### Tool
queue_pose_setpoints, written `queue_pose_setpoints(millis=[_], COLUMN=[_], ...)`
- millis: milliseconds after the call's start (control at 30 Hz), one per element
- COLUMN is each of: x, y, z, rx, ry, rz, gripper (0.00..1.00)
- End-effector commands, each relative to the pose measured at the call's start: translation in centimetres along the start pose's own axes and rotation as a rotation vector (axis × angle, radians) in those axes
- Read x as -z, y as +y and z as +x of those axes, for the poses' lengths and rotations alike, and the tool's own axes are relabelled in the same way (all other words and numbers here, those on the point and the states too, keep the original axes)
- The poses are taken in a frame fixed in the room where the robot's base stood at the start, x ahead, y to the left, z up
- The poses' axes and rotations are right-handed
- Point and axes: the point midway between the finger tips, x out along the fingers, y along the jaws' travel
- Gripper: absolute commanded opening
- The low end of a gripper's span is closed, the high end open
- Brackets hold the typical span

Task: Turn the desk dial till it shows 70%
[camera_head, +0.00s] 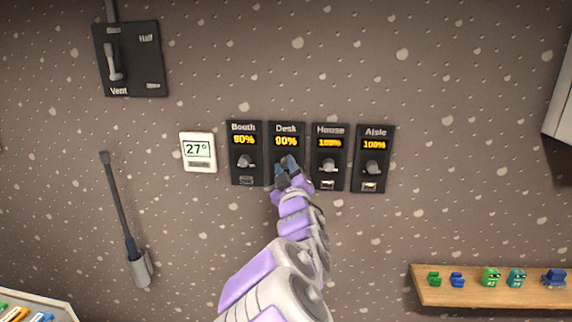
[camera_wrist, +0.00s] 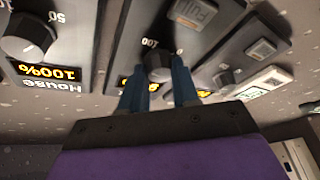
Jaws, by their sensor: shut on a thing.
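The Desk panel (camera_head: 275,155) is a black plate on the wall, second from left in a row. Its orange display (camera_head: 286,141) seems to read 80% or 90%; the first digit is too blurred to tell. My gripper (camera_head: 287,163) is at this panel and covers its dial in the head view. In the wrist view, the round dark Desk dial (camera_wrist: 158,63) sits between the two blue fingers of my gripper (camera_wrist: 157,84), which is shut on it. The wrist view is upside down, and the fingers partly hide the Desk display.
The Booth panel (camera_head: 244,172) is close on the left, the House panel (camera_head: 329,172) and Aisle panel (camera_head: 372,178) on the right. A thermostat (camera_head: 198,152), a vent lever panel (camera_head: 129,59) and a shelf with small figures (camera_head: 490,297) are farther off.

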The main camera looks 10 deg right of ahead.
Motion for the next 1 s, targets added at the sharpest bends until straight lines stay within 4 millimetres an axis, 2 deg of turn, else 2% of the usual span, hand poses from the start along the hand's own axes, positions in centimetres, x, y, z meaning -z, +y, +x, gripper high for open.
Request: queue_pose_setpoints(millis=[600, 1000], x=[0.02, -0.19], y=[0.14, -0.02], z=[0.07, 0.07], rx=[0.216, 0.289], ry=[-0.038, -0.049], rz=[-0.514, -0.684], gripper=[0.0, 0.0])
